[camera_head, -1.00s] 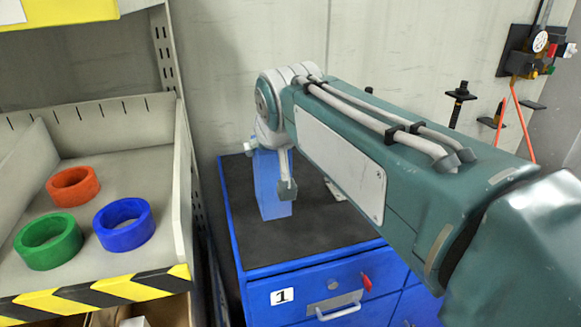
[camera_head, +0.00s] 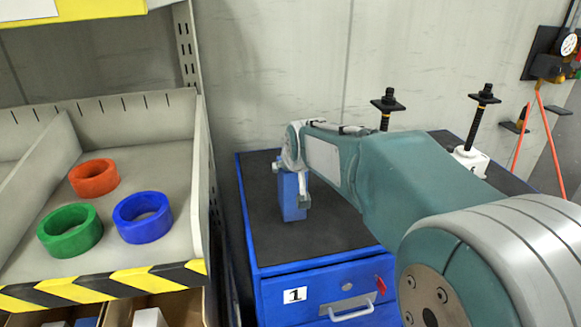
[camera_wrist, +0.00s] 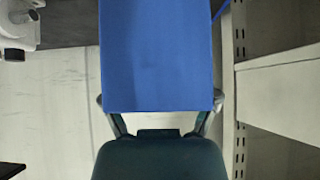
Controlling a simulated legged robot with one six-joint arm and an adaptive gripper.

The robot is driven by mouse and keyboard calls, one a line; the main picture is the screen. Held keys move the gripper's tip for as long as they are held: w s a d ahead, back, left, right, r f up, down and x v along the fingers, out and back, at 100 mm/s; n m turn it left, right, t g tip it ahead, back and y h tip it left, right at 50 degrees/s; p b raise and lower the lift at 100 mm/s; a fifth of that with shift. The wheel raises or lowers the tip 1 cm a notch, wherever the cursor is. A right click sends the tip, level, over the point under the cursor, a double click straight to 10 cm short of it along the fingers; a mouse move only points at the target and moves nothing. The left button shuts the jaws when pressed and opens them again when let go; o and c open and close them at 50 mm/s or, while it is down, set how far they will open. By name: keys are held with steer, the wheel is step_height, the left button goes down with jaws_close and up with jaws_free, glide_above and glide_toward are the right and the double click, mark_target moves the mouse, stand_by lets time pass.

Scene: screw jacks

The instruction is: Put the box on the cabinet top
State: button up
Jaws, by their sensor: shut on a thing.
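The blue box (camera_head: 290,198) is upright over the black top of the blue cabinet (camera_head: 335,238), toward its left back part. Its lower end looks at or just above the surface; I cannot tell whether it touches. My gripper (camera_head: 299,190) is shut on the box, with a finger along its right side. In the wrist view the blue box (camera_wrist: 157,55) fills the upper middle, between the two fingers of my gripper (camera_wrist: 160,103). The far side of the box is hidden.
A shelf bin (camera_head: 150,105) with an orange ring (camera_head: 93,164), a green ring (camera_head: 46,237) and a blue ring (camera_head: 119,222) stands at left. Screw jacks, one with a white base (camera_head: 470,160), stand at the right back. Bare cabinet top lies before the box.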

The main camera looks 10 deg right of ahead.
steer(key=shift+f, duration=0.15)
steer(key=o, duration=1.2)
steer(key=shift+c, duration=0.2)
steer(key=v, duration=1.2)
steer(key=s+f+g, duration=0.1)
steer(key=s+f, duration=0.5)
steer(key=s, duration=0.5)
steer(key=s+f+g, duration=0.2)
steer(key=s+f, duration=0.4)
steer(key=s, duration=0.6)
steer(key=shift+s+d+f, duration=0.15)
steer(key=shift+d+f, duration=0.05)
steer(key=shift+f, duration=0.05)
